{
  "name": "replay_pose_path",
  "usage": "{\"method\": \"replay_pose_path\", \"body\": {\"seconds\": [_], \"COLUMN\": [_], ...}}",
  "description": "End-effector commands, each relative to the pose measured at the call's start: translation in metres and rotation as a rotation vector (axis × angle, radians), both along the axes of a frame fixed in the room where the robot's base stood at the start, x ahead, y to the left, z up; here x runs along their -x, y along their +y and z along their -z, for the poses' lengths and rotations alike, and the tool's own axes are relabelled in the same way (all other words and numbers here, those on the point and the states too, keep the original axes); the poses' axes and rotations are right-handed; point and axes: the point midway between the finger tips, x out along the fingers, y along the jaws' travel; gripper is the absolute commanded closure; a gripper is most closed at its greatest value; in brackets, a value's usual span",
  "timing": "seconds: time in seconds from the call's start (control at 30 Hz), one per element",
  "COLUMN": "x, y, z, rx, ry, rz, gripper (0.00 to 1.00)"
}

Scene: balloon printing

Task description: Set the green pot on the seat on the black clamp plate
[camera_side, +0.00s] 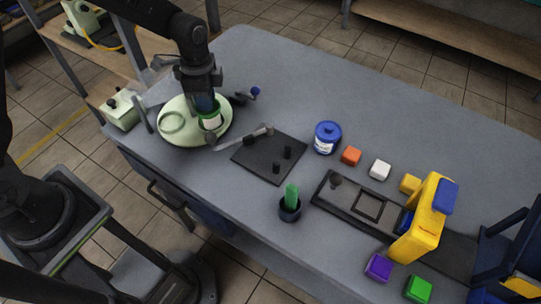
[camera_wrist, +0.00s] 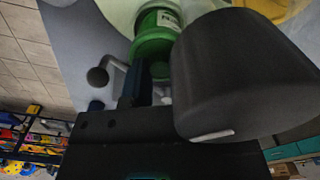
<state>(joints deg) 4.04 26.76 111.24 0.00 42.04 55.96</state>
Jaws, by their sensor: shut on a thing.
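The green pot (camera_side: 210,121), with a white label, is held upright or nearly so at the right part of a pale green round plate (camera_side: 172,138). My gripper (camera_side: 205,104) is shut on it from above. I cannot tell whether the pot touches the plate. The wrist view shows the green pot (camera_wrist: 153,42) at the top, between my gripper's dark fingers (camera_wrist: 160,78), one of which hides part of it. The black clamp plate (camera_side: 262,163) lies flat to the right of the pot, with short black posts and a grey lever at its back left. Its seat is not clear.
A blue pot (camera_side: 327,138) stands right of the clamp plate. A dark cup with a green item (camera_side: 290,203) stands in front. Orange (camera_side: 351,156) and white (camera_side: 380,170) blocks lie near a yellow machine (camera_side: 423,220). The table's back is clear.

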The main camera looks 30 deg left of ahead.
Motion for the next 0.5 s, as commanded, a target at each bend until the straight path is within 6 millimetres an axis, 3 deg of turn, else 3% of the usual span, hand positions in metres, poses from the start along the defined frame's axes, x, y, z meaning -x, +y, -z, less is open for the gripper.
{"method": "replay_pose_path", "body": {"seconds": [0.5], "x": [-0.0004], "y": [0.0000], "z": [-0.0046], "rx": [0.000], "ry": [-0.002], "rz": [0.000], "gripper": [0.86]}}
